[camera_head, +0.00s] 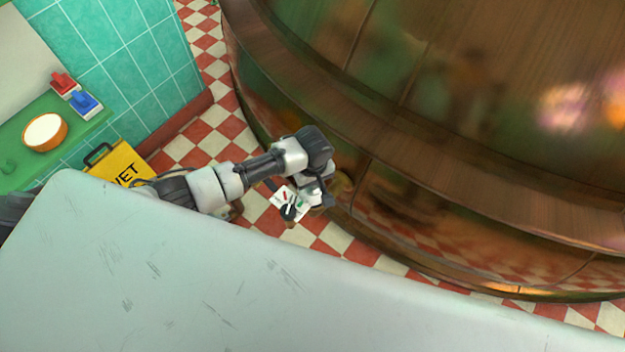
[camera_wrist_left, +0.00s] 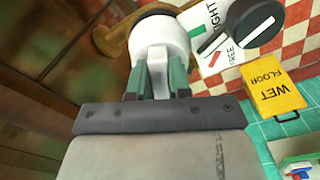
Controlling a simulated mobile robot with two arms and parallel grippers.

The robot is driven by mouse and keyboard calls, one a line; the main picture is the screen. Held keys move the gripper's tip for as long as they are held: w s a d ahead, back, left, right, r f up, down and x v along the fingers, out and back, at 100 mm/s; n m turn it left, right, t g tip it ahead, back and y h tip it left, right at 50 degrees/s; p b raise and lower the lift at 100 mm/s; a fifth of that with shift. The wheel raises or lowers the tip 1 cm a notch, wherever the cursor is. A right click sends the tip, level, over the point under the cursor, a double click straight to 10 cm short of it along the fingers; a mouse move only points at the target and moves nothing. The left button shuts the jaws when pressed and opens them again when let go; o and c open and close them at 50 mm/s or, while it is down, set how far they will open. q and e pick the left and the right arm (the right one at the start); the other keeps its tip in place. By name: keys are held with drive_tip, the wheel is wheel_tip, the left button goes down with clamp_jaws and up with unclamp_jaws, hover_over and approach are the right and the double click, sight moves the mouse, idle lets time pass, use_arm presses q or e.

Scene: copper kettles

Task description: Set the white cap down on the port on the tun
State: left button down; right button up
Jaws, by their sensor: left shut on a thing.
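The white cap (camera_wrist_left: 160,36) is in the left wrist view, with its upright tab between the green-lined fingers of my left gripper (camera_wrist_left: 158,84). The gripper is shut on the tab. The port (camera_wrist_left: 106,40) shows as a brass-coloured round edge behind and left of the cap, with a dark ring above it. I cannot tell whether the cap touches the port. In the head view my left gripper (camera_head: 322,200) is beside the lower wall of the big copper tun (camera_head: 430,200), and the arm hides most of the port and cap. My right gripper is not in view.
A white sign with TIGHT and FREE marks (camera_wrist_left: 216,38) and a black knob (camera_wrist_left: 256,22) sits right of the cap. A green shelf (camera_head: 75,135) holds a bowl (camera_head: 45,132).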

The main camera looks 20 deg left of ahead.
use_arm(q)
drive_tip(key=shift+f, duration=0.3)
drive_tip(key=c, duration=1)
unclamp_jaws()
drive_tip(key=shift+o, duration=0.2)
wheel_tip(320, 180, up, 11)
drive_tip(key=shift+f+p, duration=0.15)
drive_tip(key=shift+p, duration=1.05)
